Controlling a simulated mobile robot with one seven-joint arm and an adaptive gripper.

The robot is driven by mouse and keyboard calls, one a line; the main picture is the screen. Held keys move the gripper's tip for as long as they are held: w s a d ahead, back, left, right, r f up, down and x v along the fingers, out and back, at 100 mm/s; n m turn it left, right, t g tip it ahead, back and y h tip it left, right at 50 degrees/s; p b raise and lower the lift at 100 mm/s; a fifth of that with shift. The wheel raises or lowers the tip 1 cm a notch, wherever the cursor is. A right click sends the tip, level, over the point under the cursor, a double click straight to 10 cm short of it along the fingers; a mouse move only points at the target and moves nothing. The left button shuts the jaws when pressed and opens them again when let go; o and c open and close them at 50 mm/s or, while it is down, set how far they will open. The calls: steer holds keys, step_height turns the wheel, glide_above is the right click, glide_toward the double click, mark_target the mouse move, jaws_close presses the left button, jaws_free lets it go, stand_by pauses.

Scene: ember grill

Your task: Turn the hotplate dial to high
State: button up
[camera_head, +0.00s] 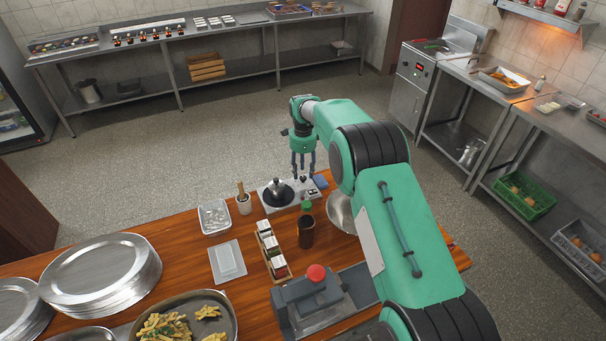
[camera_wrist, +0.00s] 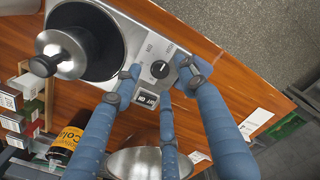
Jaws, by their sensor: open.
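The hotplate (camera_head: 268,205) is a grey panel with a round black plate, at the far edge of the wooden counter. In the wrist view its panel (camera_wrist: 128,22) carries a small round black dial (camera_wrist: 160,69) with printed marks around it. The exact setting is too small to read. My gripper (camera_head: 303,176) hangs above the hotplate's right end, fingers pointing down. In the wrist view my gripper (camera_wrist: 160,76) is open, with blue fingers spread on either side of the dial and one below. Whether they touch it is unclear.
A dark bottle (camera_head: 306,232), a packet box (camera_head: 270,250) and a metal bowl (camera_head: 342,210) stand close by. A small dark labelled switch (camera_wrist: 146,99) lies beside the dial.

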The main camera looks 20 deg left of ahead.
mark_target(304, 177)
step_height(304, 177, up, 10)
steer(key=shift+f, duration=0.15)
stand_by(0.3)
stand_by(0.4)
steer(key=s+d+r+n+t+b, duration=0.1)
steer(key=s+d+r+n+b, duration=0.15)
steer(key=d+r, duration=1.5)
steer(key=s+d+r+n+t+b, duration=0.1)
steer(key=s+d+r+n, duration=0.1)
steer(key=s+d+r, duration=0.35)
steer(key=s+d+r+n+t+b, duration=0.1)
steer(key=s+d+r+n, duration=0.15)
steer(key=s+d, duration=0.6)
steer(key=s+d+r+n+t+b, duration=0.1)
steer(key=s+d+n, duration=0.1)
steer(key=s+d, duration=1.25)
steer(key=s+d+f+n+b, duration=0.1)
steer(key=s+d+f, duration=0.3)
steer(key=s, duration=0.5)
steer(key=s+d+f+n+t+b, duration=0.1)
steer(key=s+d+f, duration=0.3)
steer(key=s, duration=0.4)
steer(key=shift+s+d+f+n+t, duration=0.35)
steer(key=shift+d+n, duration=0.15)
steer(key=shift+n, duration=0.3)
